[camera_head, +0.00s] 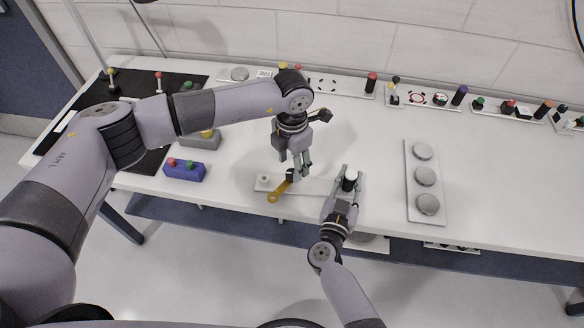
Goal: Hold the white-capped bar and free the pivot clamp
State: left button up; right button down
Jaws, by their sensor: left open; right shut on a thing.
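The mirror fixture's pale base plate (263,183) lies near the table's front edge. The white-capped bar (349,175) is a short dark post with a white top at the plate's right end. My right gripper (348,181) comes from the front and is shut on it, one finger on each side. The pivot clamp shows as an amber lever (279,192) with a dark part at its upper end, slanting down-left over the plate's front edge. My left gripper (302,172) points down just right of the lever, open. Its fingers partly hide the plate; contact with the clamp cannot be told.
A white panel with several grey discs (424,176) lies to the right. A blue button box (184,170) and a grey box (200,139) stand to the left. Small knobs and fixtures line the back edge. The table between the disc panel and my grippers is clear.

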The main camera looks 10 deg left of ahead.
aim_at(292, 173)
pick_arm(q)
notch_tip(292, 173, up, 9)
jog(key=shift+f, duration=0.2)
jog(key=shift+c, duration=0.6)
